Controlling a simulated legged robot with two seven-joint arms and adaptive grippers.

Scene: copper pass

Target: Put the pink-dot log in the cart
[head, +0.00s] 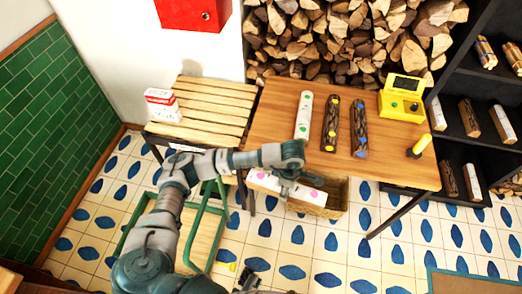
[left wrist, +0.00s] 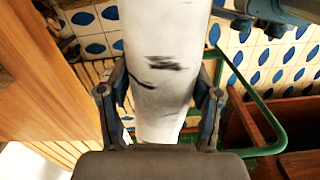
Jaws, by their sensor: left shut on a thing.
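The pink-dot log (head: 310,192) is white with pink dots and lies roughly level in the air in front of the table. My left gripper (head: 287,184) is shut around its middle. In the left wrist view the log (left wrist: 160,60) runs between the two fingers (left wrist: 160,105), its pale bark marked with dark streaks. The cart (head: 186,232) has a green frame and stands on the floor left of the log. Its green rail (left wrist: 282,128) shows at the right of the wrist view. A dark part at the bottom edge looks like my right gripper (head: 248,283); its fingers are unclear.
The table (head: 275,120) carries a green-dot log (head: 304,115), a yellow-dot log (head: 330,122), a blue-dot log (head: 360,127) and a yellow device (head: 403,97). A wicker basket (head: 330,200) is behind the held log. A slatted bench (head: 213,107) stands left; a black shelf (head: 465,125) stands right.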

